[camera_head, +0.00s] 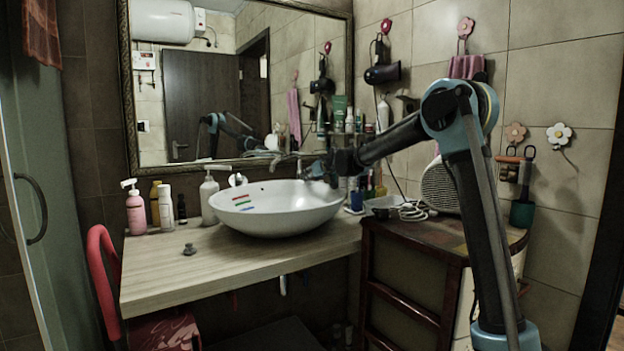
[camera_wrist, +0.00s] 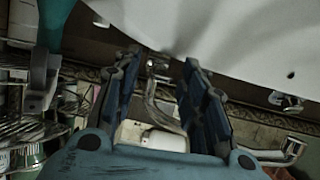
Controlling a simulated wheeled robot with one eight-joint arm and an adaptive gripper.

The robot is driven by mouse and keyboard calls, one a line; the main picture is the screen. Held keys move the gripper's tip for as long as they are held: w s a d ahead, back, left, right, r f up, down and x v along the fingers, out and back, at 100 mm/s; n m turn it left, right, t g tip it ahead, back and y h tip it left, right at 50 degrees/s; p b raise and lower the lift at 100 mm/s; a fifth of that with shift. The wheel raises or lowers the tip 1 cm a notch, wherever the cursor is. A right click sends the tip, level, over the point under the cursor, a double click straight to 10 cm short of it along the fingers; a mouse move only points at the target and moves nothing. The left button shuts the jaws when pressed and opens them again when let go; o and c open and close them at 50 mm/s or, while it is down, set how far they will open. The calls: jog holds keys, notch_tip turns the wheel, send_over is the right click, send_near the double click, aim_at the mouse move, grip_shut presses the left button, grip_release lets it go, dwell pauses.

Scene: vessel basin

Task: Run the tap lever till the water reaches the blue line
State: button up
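The white basin (camera_head: 285,222) sits on the wooden counter. Red, green and blue lines mark its left side, with the blue line (camera_head: 247,209) lowest. I cannot make out water in it. A metal tap (camera_head: 294,158) stands behind the basin; its lever is too small to tell apart. My gripper (camera_head: 318,170) is over the basin's right rim, right of the tap. In the wrist view, my gripper (camera_wrist: 160,64) has its fingers spread, with chrome metalwork (camera_wrist: 153,92) showing between and beyond them. I cannot tell whether they touch it. The white basin (camera_wrist: 225,30) fills the top there.
A pink bottle (camera_head: 136,212) and other bottles stand left of the basin. A loose stopper (camera_head: 190,249) lies on the counter (camera_head: 160,280). Bottles and cups crowd behind my gripper. A dark cabinet (camera_head: 405,285) stands at right. The counter's front left is mostly clear.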

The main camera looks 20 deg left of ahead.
jog(key=v, duration=1.2)
dwell(0.3)
